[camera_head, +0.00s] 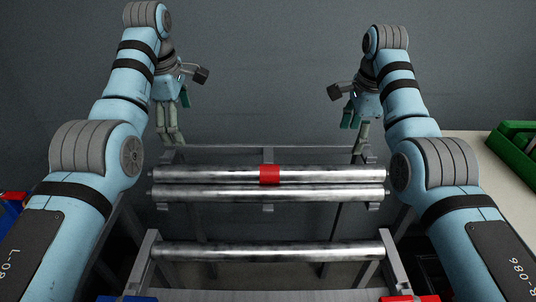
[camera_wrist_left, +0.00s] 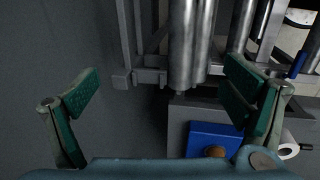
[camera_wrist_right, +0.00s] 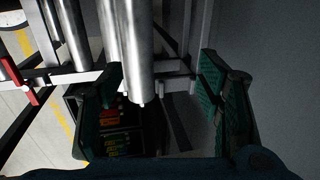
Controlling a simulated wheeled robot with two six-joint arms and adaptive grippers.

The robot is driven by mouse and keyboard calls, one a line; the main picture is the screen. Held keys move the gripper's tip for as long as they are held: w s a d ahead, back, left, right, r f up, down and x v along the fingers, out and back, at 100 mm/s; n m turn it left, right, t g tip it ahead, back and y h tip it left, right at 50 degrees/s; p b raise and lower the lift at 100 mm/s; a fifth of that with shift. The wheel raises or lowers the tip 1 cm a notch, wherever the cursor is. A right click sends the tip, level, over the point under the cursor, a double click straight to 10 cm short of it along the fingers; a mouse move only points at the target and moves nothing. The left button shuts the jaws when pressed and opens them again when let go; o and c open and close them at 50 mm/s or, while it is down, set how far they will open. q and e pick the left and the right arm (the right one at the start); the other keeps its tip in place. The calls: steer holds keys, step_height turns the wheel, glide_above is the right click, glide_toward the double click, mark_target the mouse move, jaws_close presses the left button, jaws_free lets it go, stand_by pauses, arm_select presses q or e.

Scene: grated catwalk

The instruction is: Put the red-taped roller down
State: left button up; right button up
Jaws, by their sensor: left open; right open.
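The red-taped roller (camera_head: 215,175) is a grey metal cylinder with a red band at its middle. It lies level across the rear of the metal frame (camera_head: 220,149), close alongside a plain roller (camera_head: 225,192) in front of it. My left gripper (camera_head: 171,125) is open and empty above and behind the roller's left end. My right gripper (camera_head: 354,125) is open and empty above and behind its right end. In the left wrist view the open fingers (camera_wrist_left: 163,95) have roller ends in view between them. In the right wrist view a roller end shows between the open fingers (camera_wrist_right: 155,95).
Another plain roller (camera_head: 270,251) lies across the front of the frame. A pale table (camera_head: 490,175) with a green bin (camera_head: 518,150) stands at the right. A blue bin (camera_wrist_left: 212,139) shows in the left wrist view. A grey wall (camera_head: 270,70) is behind; the space between the grippers is clear.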

steer(key=shift+s, duration=0.1)
steer(key=o, duration=0.4)
steer(key=shift+c, duration=0.2)
arm_select(q)
steer(key=shift+s+r, duration=0.2)
steer(key=shift+r, duration=0.65)
steer(key=shift+s+r, duration=0.15)
steer(key=shift+r, duration=0.7)
arm_select(e)
steer(key=o, duration=0.5)
steer(key=shift+c, duration=0.2)
step_height(320, 180, up, 7)
steer(key=s, duration=0.1)
steer(key=shift+s+r, duration=0.2)
